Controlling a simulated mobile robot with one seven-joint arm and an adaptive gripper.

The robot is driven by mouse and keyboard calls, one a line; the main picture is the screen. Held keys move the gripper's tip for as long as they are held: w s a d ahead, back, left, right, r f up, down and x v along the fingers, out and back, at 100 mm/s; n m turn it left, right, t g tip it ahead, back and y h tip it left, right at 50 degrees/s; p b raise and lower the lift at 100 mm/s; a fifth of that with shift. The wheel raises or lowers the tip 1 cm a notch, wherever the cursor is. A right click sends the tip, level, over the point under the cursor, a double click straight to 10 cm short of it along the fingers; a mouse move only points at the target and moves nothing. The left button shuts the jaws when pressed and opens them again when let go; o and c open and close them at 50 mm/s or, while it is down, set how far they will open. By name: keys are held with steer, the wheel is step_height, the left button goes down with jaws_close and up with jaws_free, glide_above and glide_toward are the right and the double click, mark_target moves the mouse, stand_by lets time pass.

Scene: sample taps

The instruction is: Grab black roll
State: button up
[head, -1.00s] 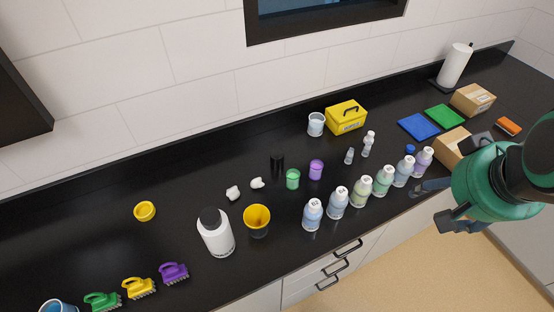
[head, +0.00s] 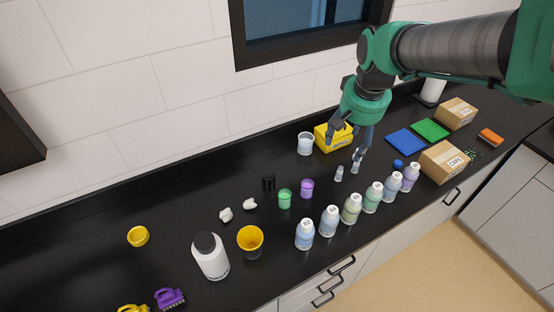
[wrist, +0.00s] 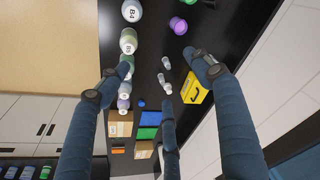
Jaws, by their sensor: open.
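The black roll (head: 268,183) is a small dark upright cylinder on the black counter, left of the green cup in the head view. I cannot make it out in the wrist view. My gripper (head: 350,143) is open and empty, pointing down above the counter near the yellow box, well to the right of the roll. Its spread fingers also show in the wrist view (wrist: 158,85), with small clear bottles between them.
A green cup (head: 285,198) and a purple cup (head: 307,188) stand right of the roll. White lumps (head: 250,204) lie in front of it. Several labelled bottles (head: 351,209) line the front edge. A yellow box (head: 321,138) and a clear beaker (head: 305,144) stand behind.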

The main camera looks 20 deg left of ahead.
steer(key=w+a+f+g+p, duration=0.1)
steer(key=w+a+f, duration=0.2)
steer(key=a+f, duration=0.3)
steer(key=w+a+f, duration=0.3)
steer(key=w+a, duration=0.1)
steer(key=a, duration=0.3)
steer(key=n+g+p, duration=0.1)
steer(key=n+p, duration=0.1)
glide_above(268, 174)
step_height(268, 174, down, 13)
steer(key=shift+s+r+h, duration=0.1)
steer(key=shift+s+h, duration=0.1)
steer(key=shift+h, duration=0.2)
steer(key=shift+f+b, duration=0.35)
steer(key=shift+f, duration=3.95)
steer(key=shift+f, duration=0.1)
steer(key=shift+w+d+f, duration=0.1)
steer(key=shift+f, duration=2.4)
